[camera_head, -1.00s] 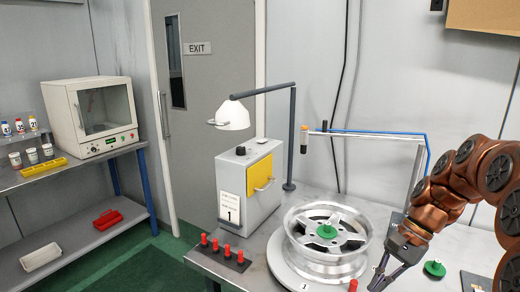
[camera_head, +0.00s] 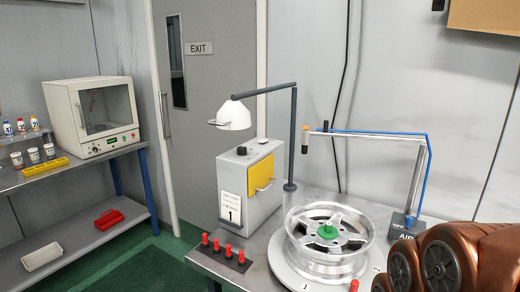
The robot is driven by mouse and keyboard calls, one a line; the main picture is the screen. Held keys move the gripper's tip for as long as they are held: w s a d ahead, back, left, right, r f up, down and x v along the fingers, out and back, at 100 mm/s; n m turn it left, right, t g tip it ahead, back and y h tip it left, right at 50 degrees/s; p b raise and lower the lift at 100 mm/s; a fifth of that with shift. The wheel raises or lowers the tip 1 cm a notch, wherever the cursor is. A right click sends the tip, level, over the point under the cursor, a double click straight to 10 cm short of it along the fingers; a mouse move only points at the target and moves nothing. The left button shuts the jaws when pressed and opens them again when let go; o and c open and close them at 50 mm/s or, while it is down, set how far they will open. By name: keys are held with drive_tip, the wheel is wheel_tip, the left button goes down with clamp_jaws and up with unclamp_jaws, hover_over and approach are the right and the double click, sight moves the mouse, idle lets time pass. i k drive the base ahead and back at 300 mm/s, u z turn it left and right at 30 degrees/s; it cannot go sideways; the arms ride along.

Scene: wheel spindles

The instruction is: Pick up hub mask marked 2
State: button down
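A green hub mask (camera_head: 327,231) sits at the centre of the silver wheel (camera_head: 300,262), with no readable number on it. The wheel lies flat on a round turntable (camera_head: 280,268) on the metal bench. No hub mask marked 2 can be made out; a small label 2 shows at the turntable's right edge, partly cut off by my arm. My brown arm fills the lower right corner and covers the bench there. My gripper is out of view, so its state does not show.
Several red-topped pegs (camera_head: 228,250) stand in a dark strip at the bench's front left. A grey box (camera_head: 234,190) with a yellow door and a lamp (camera_head: 234,115) stand behind. An air stand (camera_head: 414,185) with a blue hose rises at the right, close to my arm.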

sight(328, 232)
drive_tip(key=u, duration=0.3)
drive_tip(key=k, duration=0.45)
drive_tip(key=u, duration=0.75)
drive_tip(key=i, duration=0.85)
drive_tip(key=z, duration=0.75)
